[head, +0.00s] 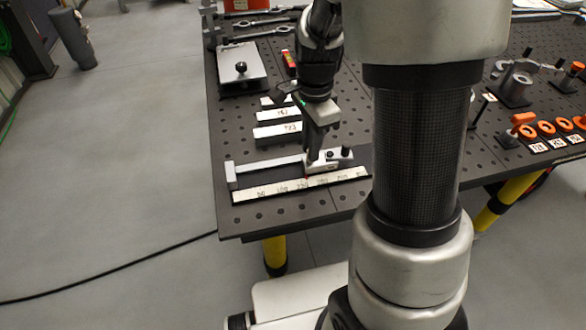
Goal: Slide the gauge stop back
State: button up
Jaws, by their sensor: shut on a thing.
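The gauge stop (342,163) is a small silvery block with dark knobs. It sits on a rail behind a white numbered scale (275,190) at the near left of the perforated table. A pale bar (262,167) runs left from it to an upright end plate (231,177). My gripper (314,157) points down and is shut on the gauge stop, near its left part. The fingertips are partly hidden against the block, and the exact contact is too small to make out.
Behind the rail lie white labelled bars (277,131) and a metal plate with a black knob (241,68). Orange-handled clamps and rings (547,128) stand at the right. My arm hides the table's middle. Bare table (225,135) shows left of the bars.

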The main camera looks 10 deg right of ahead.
aim_at(326, 155)
jog(key=shift+d, duration=0.85)
jog(key=shift+d, duration=1.15)
jog(key=o, duration=1.1)
jog(key=shift+r, duration=0.1)
notch_tip(326, 155, up, 7)
jog(key=p, duration=0.6)
jog(key=shift+a, duration=0.1)
